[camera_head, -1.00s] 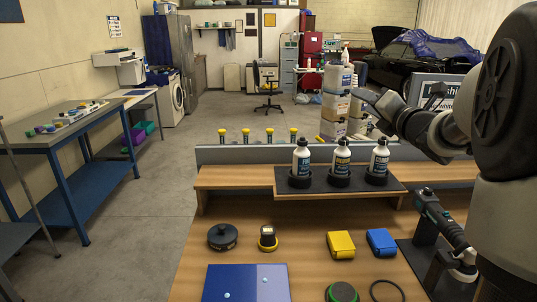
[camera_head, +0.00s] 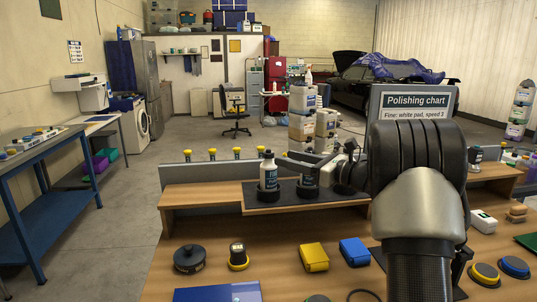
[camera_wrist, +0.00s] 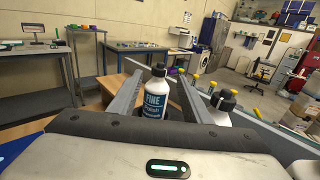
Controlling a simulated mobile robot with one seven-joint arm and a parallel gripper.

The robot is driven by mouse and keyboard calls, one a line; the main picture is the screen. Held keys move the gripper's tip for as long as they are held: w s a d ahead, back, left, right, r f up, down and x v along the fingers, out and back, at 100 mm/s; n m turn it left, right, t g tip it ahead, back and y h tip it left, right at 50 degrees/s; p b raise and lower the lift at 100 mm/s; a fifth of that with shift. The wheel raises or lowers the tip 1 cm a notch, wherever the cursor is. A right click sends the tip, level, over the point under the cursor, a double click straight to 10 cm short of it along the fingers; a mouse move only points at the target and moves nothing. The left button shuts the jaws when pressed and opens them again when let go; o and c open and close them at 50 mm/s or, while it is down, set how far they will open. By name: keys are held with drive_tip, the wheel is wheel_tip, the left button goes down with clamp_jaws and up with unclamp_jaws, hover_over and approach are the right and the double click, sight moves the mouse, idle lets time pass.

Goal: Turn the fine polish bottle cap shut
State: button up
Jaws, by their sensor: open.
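The fine polish bottle (camera_wrist: 155,105) is white with a dark blue FINE label and a dark cap (camera_wrist: 158,70). In the wrist view it stands upright, seen between the two fingers of my gripper (camera_wrist: 157,78). In the head view it appears to be the left bottle (camera_head: 268,178) in a black holder on the raised shelf. There my gripper (camera_head: 287,160) reaches in from the right at about cap height. It is open, and I see no contact with the cap. I cannot tell how tight the cap sits.
A second bottle (camera_head: 308,180) stands just right of it, partly behind my fingers; a bottle (camera_wrist: 220,107) also shows beside the right finger in the wrist view. Several yellow-topped items (camera_head: 212,154) stand behind. A yellow box (camera_head: 314,257) and a blue box (camera_head: 355,251) lie in front.

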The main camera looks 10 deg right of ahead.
sight(269, 152)
drive_tip(key=x, duration=0.8)
drive_tip(key=shift+w+a, duration=0.1)
drive_tip(key=shift+c, duration=0.2)
drive_tip(key=c, duration=1)
drive_tip(key=shift+f, duration=0.1)
